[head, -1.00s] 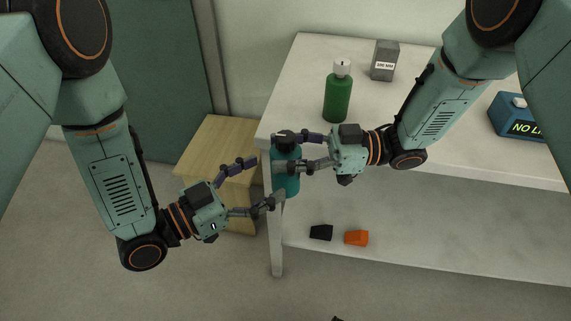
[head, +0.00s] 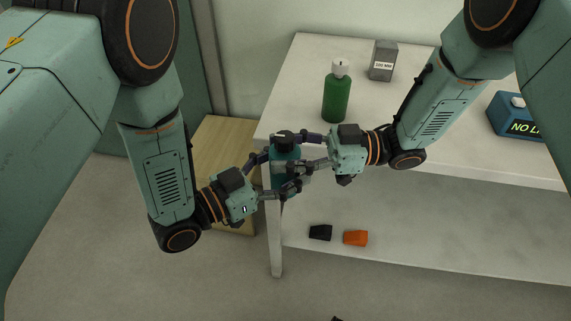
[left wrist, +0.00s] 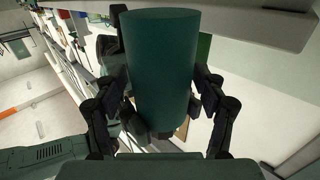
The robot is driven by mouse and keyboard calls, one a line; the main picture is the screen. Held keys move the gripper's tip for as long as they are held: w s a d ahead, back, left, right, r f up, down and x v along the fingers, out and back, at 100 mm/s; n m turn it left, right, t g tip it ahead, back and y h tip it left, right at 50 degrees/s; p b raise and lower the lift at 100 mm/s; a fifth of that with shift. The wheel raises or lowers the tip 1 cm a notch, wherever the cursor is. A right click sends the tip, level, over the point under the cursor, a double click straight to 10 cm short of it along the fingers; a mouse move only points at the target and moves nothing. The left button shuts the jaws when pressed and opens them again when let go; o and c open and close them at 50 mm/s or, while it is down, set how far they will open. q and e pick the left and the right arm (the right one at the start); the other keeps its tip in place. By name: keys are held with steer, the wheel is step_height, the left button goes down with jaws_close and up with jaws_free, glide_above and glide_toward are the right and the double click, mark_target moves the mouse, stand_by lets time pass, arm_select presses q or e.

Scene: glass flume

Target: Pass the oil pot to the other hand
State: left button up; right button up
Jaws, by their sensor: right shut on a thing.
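The oil pot, a teal bottle with a black cap (head: 285,154), is held upright in front of the white table's left corner. My right gripper (head: 300,152) is shut on it from the right. My left gripper (head: 280,171) reaches in from the left, with its fingers on either side of the pot's body. In the left wrist view the teal pot (left wrist: 160,70) fills the middle, between the two dark left fingers (left wrist: 161,100). The left fingers look open around it, close to its sides. Whether they touch it is hard to see. The fingers hide parts of the pot.
The white table (head: 430,150) carries a green bottle with a white cap (head: 336,98), a grey box (head: 383,61) and a blue sign box (head: 520,118). A black piece (head: 320,232) and an orange piece (head: 355,238) lie on its lower shelf. A wooden cabinet (head: 225,145) stands left.

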arm_select(q)
steer(key=c, duration=1.1)
arm_select(e)
steer(key=o, duration=1.4)
steer(key=shift+c, duration=0.2)
